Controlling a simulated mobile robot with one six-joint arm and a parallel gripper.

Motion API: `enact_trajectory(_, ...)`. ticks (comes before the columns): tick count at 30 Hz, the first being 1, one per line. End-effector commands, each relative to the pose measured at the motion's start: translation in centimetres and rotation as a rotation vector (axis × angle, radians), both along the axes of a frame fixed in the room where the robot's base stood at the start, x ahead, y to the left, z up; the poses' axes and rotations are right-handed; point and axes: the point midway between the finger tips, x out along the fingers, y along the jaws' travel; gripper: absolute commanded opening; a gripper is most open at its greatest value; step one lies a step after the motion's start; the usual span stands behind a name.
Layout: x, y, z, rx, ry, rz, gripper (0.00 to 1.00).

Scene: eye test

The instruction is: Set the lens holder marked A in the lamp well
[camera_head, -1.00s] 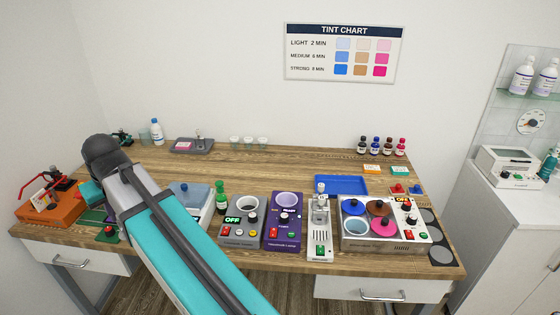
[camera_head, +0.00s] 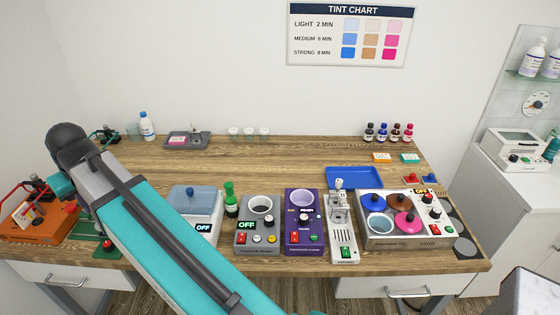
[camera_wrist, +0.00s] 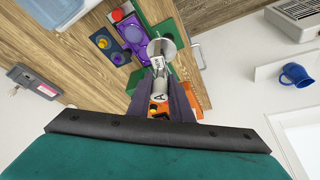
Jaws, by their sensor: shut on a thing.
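In the wrist view my gripper (camera_wrist: 168,100) is shut on the lens holder marked A (camera_wrist: 158,97). The holder has a white tag with a black A, a silver stem and a round clear lens at its far end. The ultraviolet lamp (camera_head: 302,235) is a purple box on the desk in the head view. Its lamp well (camera_head: 303,197) is a round opening with a pale rim in the top, and it looks empty. In the head view my arm hides the gripper and holder, off to the left of the lamp.
A grey tester (camera_head: 258,238) stands just left of the lamp and a silver upright device (camera_head: 341,228) just right. A tinting unit (camera_head: 388,233) with coloured lids is further right. An orange rack (camera_head: 38,230) is at far left. The desk behind the lamp is clear.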

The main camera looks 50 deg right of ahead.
Motion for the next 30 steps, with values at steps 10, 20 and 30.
enact_trajectory(10,0.0,-0.9,0.0,0.000,0.000,-0.011,0.00)
enact_trajectory(20,-0.7,-0.8,-0.3,0.005,0.006,0.116,0.00)
enact_trajectory(30,-2.5,-1.9,-0.5,0.012,0.017,0.440,0.00)
